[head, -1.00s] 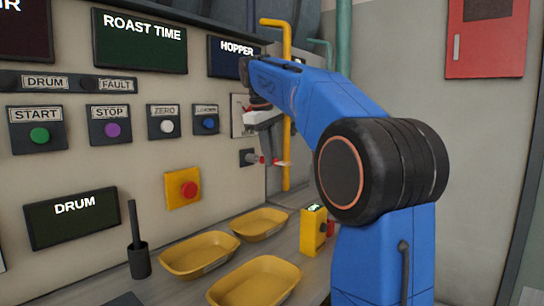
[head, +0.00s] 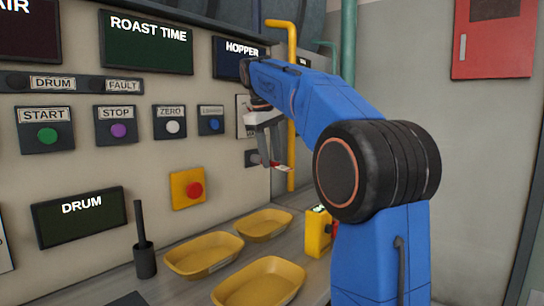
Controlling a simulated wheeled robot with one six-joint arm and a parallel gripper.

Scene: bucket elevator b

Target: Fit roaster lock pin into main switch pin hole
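My gripper (head: 275,162) hangs from the blue arm in front of the panel's right end, fingers pointing down. A small red and pale piece (head: 282,167), which looks like the roaster lock pin, lies between its fingertips, pointing right and slightly down. The main switch (head: 251,158) is a small dark box on the panel just left of the fingertips, with a reddish part at its front. The fingers overlap its right side in the head view. The pin hole is hidden or too small to make out, and I cannot tell whether the pin touches the switch.
A yellow vertical pipe (head: 291,178) runs close to the right of the gripper. Yellow trays (head: 205,257), a dark cup with a stick (head: 145,262) and a yellow box (head: 318,235) stand on the counter below. A red emergency button (head: 194,190) is on the panel.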

